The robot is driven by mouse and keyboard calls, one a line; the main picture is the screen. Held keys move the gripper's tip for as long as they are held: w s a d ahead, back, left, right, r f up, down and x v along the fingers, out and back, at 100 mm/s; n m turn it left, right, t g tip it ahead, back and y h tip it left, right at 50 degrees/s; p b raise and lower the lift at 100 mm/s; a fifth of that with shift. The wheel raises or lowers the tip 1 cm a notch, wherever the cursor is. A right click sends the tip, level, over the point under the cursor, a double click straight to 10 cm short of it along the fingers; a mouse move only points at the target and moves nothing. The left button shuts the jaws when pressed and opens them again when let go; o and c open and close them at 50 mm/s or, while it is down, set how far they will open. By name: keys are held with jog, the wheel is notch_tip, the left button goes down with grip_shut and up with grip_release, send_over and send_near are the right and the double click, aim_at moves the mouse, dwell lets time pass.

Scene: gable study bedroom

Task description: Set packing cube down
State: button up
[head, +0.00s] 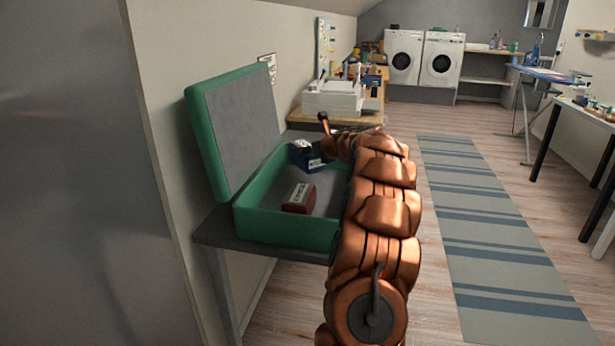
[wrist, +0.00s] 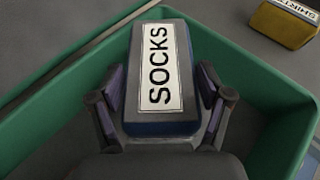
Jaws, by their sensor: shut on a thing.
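A blue packing cube with a white SOCKS label (wrist: 188,73) is held between the fingers of my gripper (wrist: 160,98) in the wrist view. In the head view the blue cube (head: 308,160) shows beside my gripper (head: 303,148), at the far end of an open green suitcase (head: 290,230). It is over or within the case; I cannot tell whether it touches the floor of it. The green case wall (wrist: 285,90) surrounds the cube in the wrist view. My arm hides the case's right side.
A dark red labelled cube (head: 298,197) lies in the near part of the case. The raised lid (head: 240,125) stands at the left. A yellow labelled cube (wrist: 283,24) lies beyond the green wall. The case rests on a grey shelf (head: 225,232).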

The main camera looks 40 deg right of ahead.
aim_at(317, 164)
jog(key=shift+a+f+b, duration=0.1)
jog(key=shift+f+b, duration=1.05)
jog(key=shift+f, duration=1.7)
jog(key=shift+f, duration=0.1)
jog(key=o, duration=1.3)
jog(key=shift+c, duration=0.2)
jog(key=shift+s+r, duration=0.2)
jog(key=shift+r, duration=0.05)
jog(key=p+v, duration=0.2)
jog(key=v, duration=0.7)
jog(key=shift+s+r, duration=0.3)
jog(key=shift+r, duration=0.05)
jog(key=shift+s+a+r, duration=0.1)
jog(key=shift+s+a, duration=0.15)
jog(key=shift+s, duration=0.55)
